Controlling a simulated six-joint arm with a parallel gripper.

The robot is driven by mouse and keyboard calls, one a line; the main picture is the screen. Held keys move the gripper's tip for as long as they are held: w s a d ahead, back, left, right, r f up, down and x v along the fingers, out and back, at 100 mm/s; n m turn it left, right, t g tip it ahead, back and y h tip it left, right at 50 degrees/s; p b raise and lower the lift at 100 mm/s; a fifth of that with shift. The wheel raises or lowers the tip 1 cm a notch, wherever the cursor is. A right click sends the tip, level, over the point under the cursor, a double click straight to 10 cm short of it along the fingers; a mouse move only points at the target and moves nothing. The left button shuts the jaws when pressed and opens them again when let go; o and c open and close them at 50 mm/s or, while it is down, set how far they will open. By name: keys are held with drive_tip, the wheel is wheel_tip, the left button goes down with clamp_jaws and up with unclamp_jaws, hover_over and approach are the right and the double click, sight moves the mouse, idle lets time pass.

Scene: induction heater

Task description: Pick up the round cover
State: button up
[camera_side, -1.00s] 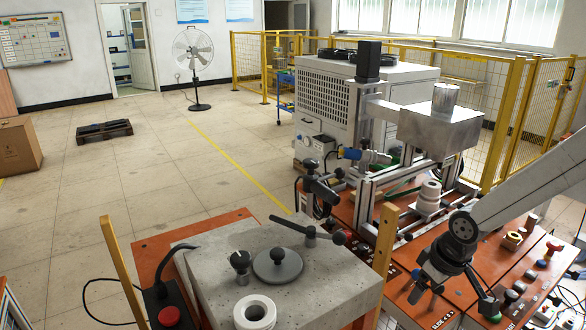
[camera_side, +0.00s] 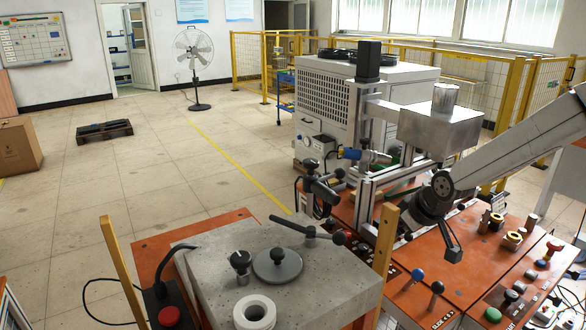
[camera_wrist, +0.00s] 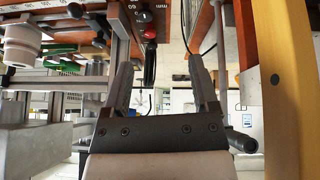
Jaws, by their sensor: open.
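The round cover (camera_side: 277,266) is a flat grey disc with a small knob in its middle. It lies on top of the concrete-grey block (camera_side: 215,262) in the side view. My gripper (camera_side: 432,238) is to the right of the cover, over the orange bench, well apart from it and higher up. In the wrist view my gripper (camera_wrist: 160,70) shows two dark fingers spread apart, with nothing held between them. I cannot make out the cover in the wrist view.
A black lever handle (camera_side: 305,230), a dark knob (camera_side: 240,262) and a white ring (camera_side: 254,312) surround the cover. A yellow post (camera_side: 385,245) stands between my gripper and the block. Upright blue and black levers (camera_side: 417,275) rise from the orange bench.

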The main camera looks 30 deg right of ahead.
drive_tip(key=w+r+n+t, duration=0.2)
drive_tip(key=w+r+t, duration=0.1)
drive_tip(key=w+r, duration=0.5)
drive_tip(key=w+a+r+n+t, duration=0.1)
drive_tip(key=a+r+n, duration=0.25)
drive_tip(key=a, duration=0.25)
drive_tip(key=s+a+r+n+y, duration=0.2)
drive_tip(key=s+a+r+n, duration=0.15)
drive_tip(key=a, duration=0.55)
drive_tip(key=n+t+h, duration=0.1)
drive_tip(key=n+h, duration=0.1)
drive_tip(key=n, duration=1.3)
hover_over(303, 294)
drive_tip(key=w+d, duration=0.3)
drive_tip(key=d, duration=0.1)
wheel_tip(303, 294, down, 5)
drive_tip(key=a+n, duration=0.1)
drive_tip(key=n, duration=0.2)
drive_tip(key=s+a+f+n+t, duration=0.1)
drive_tip(key=n, duration=0.2)
drive_tip(key=s+a+f+n+t, duration=0.1)
drive_tip(key=n, duration=0.2)
drive_tip(key=shift+s, duration=0.2)
drive_tip(key=shift+s+a+f+n+t+y, duration=0.15)
drive_tip(key=shift+a+n, duration=0.1)
drive_tip(key=shift+n, duration=0.25)
drive_tip(key=shift+s+a+n+t+y, duration=0.15)
drive_tip(key=shift+a+n, duration=0.1)
drive_tip(key=shift+n, duration=0.25)
